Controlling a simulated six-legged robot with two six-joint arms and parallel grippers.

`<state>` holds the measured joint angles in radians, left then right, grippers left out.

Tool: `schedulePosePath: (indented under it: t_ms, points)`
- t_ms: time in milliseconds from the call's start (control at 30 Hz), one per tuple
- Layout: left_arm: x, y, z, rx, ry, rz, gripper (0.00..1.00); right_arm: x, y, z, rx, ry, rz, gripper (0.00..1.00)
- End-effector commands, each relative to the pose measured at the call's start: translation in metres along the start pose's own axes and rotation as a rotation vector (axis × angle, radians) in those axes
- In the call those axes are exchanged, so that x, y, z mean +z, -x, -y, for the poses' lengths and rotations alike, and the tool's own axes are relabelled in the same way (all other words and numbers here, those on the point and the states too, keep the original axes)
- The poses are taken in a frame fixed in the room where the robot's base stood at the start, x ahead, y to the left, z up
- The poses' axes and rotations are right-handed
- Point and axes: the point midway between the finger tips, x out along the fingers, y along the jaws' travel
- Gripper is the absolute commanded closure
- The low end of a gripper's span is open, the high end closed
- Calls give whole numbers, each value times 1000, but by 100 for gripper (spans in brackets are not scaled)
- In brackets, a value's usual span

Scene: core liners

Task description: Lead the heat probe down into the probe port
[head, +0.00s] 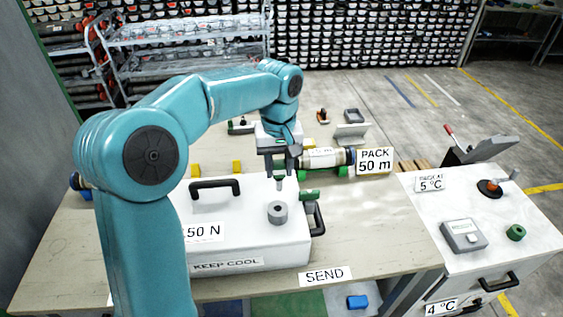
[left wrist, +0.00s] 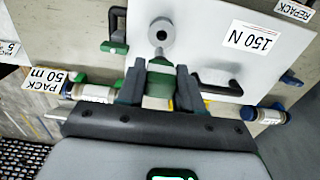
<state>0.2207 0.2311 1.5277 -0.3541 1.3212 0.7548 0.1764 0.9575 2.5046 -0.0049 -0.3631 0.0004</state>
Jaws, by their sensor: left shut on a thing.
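The heat probe has a green grip (left wrist: 159,84) with a grey tip, seen between my left gripper's fingers (left wrist: 158,82) in the left wrist view. In the head view my left gripper (head: 279,163) is shut on the probe (head: 279,183), which hangs roughly upright above the white box (head: 240,245). The probe port is a grey ring with a dark hole (head: 278,212) on the box lid; it also shows in the left wrist view (left wrist: 161,32). The probe's tip looks apart from the port, a little behind it in the head view. My right gripper is out of view.
The lid has a black handle (head: 215,187), and a green latch (head: 309,194) sits at its right edge. A capped core liner (head: 322,158) lies on green supports behind the box. A white cabinet (head: 480,215) stands at right. The bench front right is clear.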

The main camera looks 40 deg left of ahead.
Motion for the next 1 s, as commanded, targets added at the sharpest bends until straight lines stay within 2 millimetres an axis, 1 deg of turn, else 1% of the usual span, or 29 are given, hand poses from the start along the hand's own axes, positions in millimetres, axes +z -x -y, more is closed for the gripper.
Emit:
schedulePosePath:
  t_ms: [167,367,1000]
  points:
    - [2,0,2,2,-1,0,95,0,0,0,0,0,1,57]
    - [2,-4,3,2,-2,0,95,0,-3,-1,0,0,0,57]
    - [0,-31,0,2,-1,0,95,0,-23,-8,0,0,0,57]
